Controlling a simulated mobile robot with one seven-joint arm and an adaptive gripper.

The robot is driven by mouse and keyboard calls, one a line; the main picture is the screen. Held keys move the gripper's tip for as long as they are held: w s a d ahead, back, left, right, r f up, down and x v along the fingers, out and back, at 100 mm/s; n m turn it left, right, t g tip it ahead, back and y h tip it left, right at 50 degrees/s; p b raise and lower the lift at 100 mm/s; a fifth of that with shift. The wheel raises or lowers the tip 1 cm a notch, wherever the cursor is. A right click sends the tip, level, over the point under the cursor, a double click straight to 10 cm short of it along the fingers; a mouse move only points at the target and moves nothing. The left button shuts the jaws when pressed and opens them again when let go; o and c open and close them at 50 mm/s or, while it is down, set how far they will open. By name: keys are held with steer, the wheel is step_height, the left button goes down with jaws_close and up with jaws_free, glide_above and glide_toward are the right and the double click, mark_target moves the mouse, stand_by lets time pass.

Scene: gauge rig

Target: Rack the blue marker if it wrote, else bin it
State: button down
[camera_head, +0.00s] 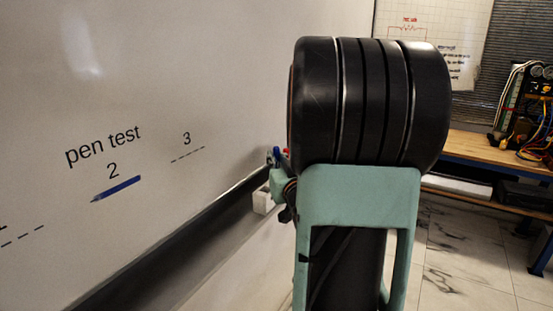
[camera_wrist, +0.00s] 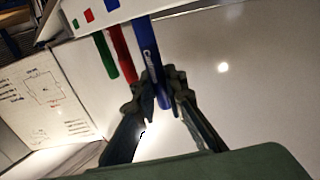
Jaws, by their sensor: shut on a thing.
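My gripper (camera_wrist: 155,82) is shut on the blue marker (camera_wrist: 147,52) in the wrist view. The marker's far end reaches the edge of a white rack (camera_wrist: 128,10) at its blue square; I cannot tell whether it is seated. A red marker (camera_wrist: 122,52) and a green marker (camera_wrist: 106,56) sit beside it in the rack, at matching squares. In the head view my arm hides most of the gripper; a bit of blue (camera_head: 276,153) shows at its left. On the whiteboard (camera_head: 200,70), a solid blue stroke (camera_head: 117,188) lies under the "2".
Dashed lines without ink show under the "3" (camera_head: 187,155) and at the far left. A dark ledge (camera_head: 160,255) runs along the board's bottom. A workbench (camera_head: 490,150) with wired gear stands at the right. The tiled floor (camera_head: 455,255) in front of it is clear.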

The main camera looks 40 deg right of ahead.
steer(key=c, duration=1.3)
jaws_free()
steer(key=shift+r+p, duration=2.85)
steer(key=shift+r, duration=2.2)
steer(key=shift+f, duration=0.1)
